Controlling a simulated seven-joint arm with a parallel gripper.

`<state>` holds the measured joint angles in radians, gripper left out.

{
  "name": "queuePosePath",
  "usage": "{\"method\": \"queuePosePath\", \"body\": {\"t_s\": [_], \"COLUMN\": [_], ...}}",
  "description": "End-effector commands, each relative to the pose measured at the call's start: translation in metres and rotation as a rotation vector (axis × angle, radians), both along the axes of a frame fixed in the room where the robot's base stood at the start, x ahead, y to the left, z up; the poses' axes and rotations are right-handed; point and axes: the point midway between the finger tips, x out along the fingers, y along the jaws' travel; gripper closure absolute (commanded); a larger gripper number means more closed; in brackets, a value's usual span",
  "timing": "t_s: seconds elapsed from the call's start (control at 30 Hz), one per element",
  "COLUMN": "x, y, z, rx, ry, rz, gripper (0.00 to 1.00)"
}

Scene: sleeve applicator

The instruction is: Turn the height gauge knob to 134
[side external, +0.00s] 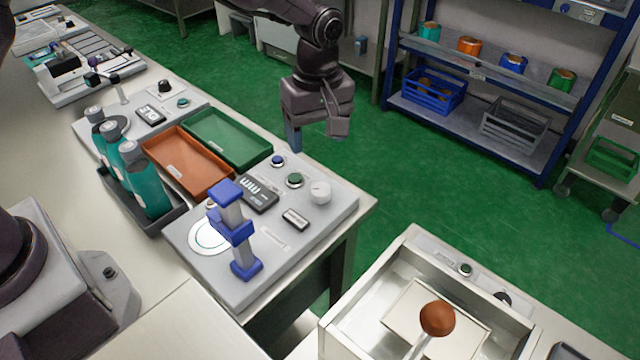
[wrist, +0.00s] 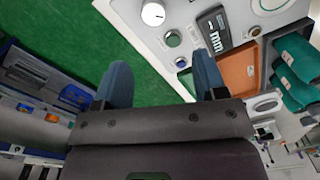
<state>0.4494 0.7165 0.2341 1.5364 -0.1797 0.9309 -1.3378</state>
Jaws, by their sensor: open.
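The white round height gauge knob (side external: 320,192) sits on the right corner of a grey panel (side external: 345,205). It also shows at the top of the wrist view (wrist: 153,14), with a dark mark on its face. The height gauge (side external: 233,228), a grey column with blue parts, stands at the panel's front. A dark display (side external: 258,194) marked mm lies between them; I cannot read a number on it. My gripper (side external: 293,148) is above and behind the panel, apart from the knob. In the wrist view my gripper (wrist: 162,78) is open with nothing between its blue fingers.
A green button (side external: 295,180) and a blue button (side external: 278,160) sit beside the knob. Orange (side external: 187,160) and green (side external: 228,137) trays and teal bottles (side external: 145,180) stand to the left. An open bin (side external: 345,318) stands front right. Free air lies above the knob.

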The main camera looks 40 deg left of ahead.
Motion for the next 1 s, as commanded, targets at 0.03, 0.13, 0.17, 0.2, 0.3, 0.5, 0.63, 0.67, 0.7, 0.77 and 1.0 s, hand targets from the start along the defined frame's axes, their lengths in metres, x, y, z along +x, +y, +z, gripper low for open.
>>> {"method": "queuePosePath", "body": {"t_s": [0.03,0.13,0.17,0.2,0.3,0.5,0.63,0.67,0.7,0.77,1.0], "x": [0.005,0.006,0.006,0.006,0.005,0.005,0.005,0.005,0.004,0.005,0.006], "y": [-0.002,-0.003,-0.003,-0.003,-0.003,-0.002,-0.002,-0.002,-0.002,-0.002,-0.003], "z": [0.006,0.007,0.007,0.007,0.001,-0.03,-0.059,-0.065,-0.073,-0.085,-0.115], "rx": [-0.009,-0.014,-0.013,-0.013,-0.012,-0.009,-0.01,-0.01,-0.01,-0.011,-0.012], "ry": [-0.018,-0.02,-0.02,-0.02,-0.017,-0.014,-0.015,-0.015,-0.015,-0.015,-0.019], "rz": [0.066,0.17,0.19,0.21,0.231,0.231,0.23,0.23,0.229,0.229,0.228], "gripper": [0.35,0.35,0.35,0.35,0.35,0.35,0.35,0.35,0.35,0.35,0.35]}}
